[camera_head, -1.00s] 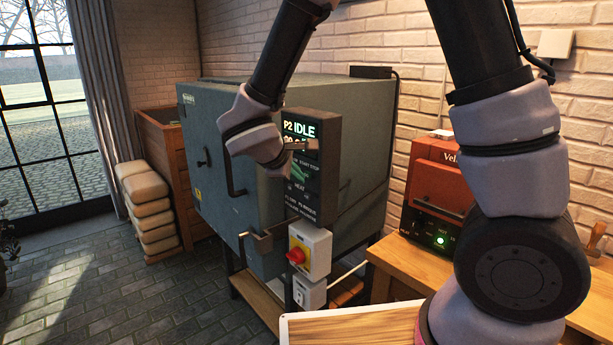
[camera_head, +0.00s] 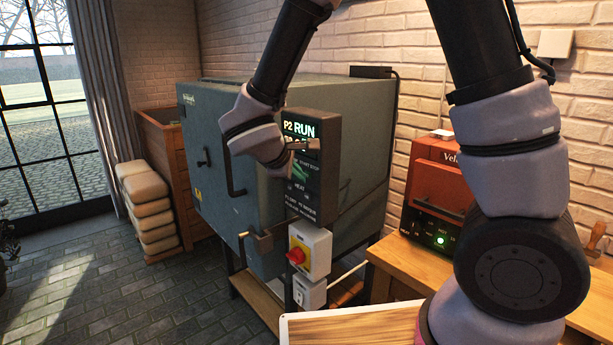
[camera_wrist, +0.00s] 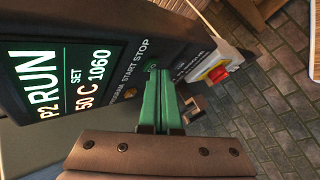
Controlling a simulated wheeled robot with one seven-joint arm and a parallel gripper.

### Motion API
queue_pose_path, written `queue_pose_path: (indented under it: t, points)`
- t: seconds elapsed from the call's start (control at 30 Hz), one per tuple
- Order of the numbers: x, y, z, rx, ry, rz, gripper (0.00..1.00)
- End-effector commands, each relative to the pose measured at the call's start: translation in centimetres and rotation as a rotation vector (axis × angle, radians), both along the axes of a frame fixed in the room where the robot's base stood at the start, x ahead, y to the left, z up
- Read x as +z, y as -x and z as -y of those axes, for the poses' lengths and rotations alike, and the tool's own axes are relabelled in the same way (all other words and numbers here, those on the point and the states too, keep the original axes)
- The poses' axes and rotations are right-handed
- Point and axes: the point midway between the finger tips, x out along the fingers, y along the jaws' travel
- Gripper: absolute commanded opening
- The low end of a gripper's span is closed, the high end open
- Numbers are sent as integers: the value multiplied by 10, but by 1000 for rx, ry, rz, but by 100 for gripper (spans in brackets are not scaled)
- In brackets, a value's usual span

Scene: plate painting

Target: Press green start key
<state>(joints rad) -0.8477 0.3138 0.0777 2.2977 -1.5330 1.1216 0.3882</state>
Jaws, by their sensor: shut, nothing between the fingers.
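The kiln's control panel (camera_head: 325,165) faces left on the grey kiln, and its display (camera_head: 300,135) reads "P2 RUN". In the wrist view the display (camera_wrist: 60,75) reads "P2 RUN", "50 C" and "SET 1060". My gripper (camera_wrist: 154,72) is shut, with nothing between its green fingers. Its tips are at the panel, right by the "START STOP" labels. The green start key (camera_wrist: 151,67) is mostly hidden by the fingertips; I cannot tell whether they still touch it. In the head view my gripper (camera_head: 299,171) is partly hidden behind my wrist.
A red rotary switch (camera_head: 296,256) on a yellow plate sits below the panel. An orange small kiln (camera_head: 436,190) stands on the wooden bench at right.

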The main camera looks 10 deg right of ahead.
Motion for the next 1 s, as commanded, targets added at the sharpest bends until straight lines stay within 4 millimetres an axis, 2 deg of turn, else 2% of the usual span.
queue_pose_path:
  t: [0.2, 0.63, 1.0]
  points:
    - [0, 7, -9, 1, 0, 0, 0]
    - [0, 9, -13, 1, 0, 0, 0]
    - [0, 28, -41, 3, 0, 0, 0]
